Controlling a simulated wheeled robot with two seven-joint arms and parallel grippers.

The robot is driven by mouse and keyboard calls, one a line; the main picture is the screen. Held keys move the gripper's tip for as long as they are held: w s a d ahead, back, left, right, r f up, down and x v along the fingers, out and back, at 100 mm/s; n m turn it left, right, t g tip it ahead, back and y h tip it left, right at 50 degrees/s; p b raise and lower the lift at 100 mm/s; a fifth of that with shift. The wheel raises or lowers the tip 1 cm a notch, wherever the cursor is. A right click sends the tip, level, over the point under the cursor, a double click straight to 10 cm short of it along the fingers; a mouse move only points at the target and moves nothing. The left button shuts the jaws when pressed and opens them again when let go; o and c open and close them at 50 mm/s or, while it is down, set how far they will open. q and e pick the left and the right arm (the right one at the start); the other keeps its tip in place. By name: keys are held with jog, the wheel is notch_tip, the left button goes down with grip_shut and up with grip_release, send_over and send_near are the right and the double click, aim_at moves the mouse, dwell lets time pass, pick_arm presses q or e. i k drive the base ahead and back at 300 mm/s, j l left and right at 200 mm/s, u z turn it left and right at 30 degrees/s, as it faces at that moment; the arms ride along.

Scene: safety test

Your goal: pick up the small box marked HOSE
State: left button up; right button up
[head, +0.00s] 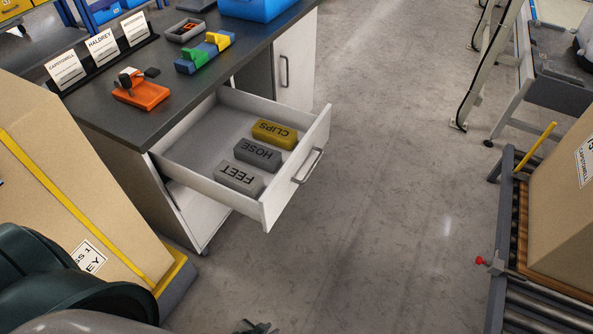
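The small grey box marked HOSE (257,154) lies in the open drawer (204,145), between the yellow box marked CLIPS (274,134) and the grey box marked FEET (239,178). The lettering appears upside down. Only a small dark part of my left gripper (257,327) shows at the bottom edge, well below the drawer and apart from the boxes. I cannot tell whether it is open or shut. My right gripper is not in view.
The dark worktop (190,84) above the drawer carries an orange device (141,93), a blue, green and yellow block (205,53) and name cards (103,47). Large cartons stand at left (75,190) and right (565,190). The floor (390,200) right of the drawer is clear.

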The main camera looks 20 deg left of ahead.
aim_at(266, 158)
jog(key=u, duration=1)
